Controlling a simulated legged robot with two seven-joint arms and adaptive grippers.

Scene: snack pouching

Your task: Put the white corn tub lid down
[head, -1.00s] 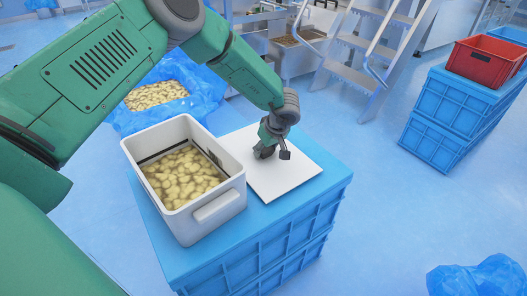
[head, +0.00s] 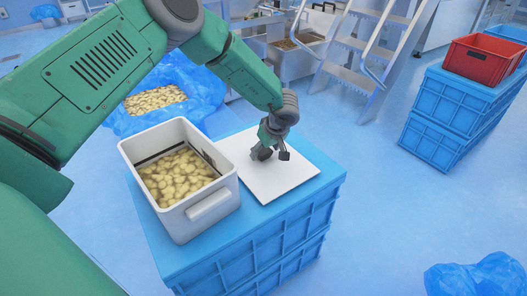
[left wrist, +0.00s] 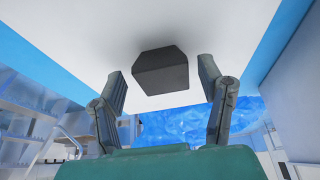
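The white corn tub lid (head: 285,185) lies flat on top of the blue crate stack, to the right of the white tub (head: 212,202), which stands open with pale yellow pieces (head: 175,178) inside. My left gripper (head: 266,153) is low over the lid's far half. In the left wrist view the white lid (left wrist: 215,45) fills the upper middle, with a dark block-shaped handle (left wrist: 160,72) on it. There my left gripper (left wrist: 162,80) has its two fingers spread, with a visible gap on each side of the handle. My right gripper is not in view.
The blue crate stack (head: 255,250) has a narrow bare edge around the tub and lid. A blue bag (head: 190,85) of pale pieces lies behind. Steel steps (head: 355,75), blue crates (head: 440,120) with a red bin (head: 482,62), and another blue bag (head: 478,275) stand apart.

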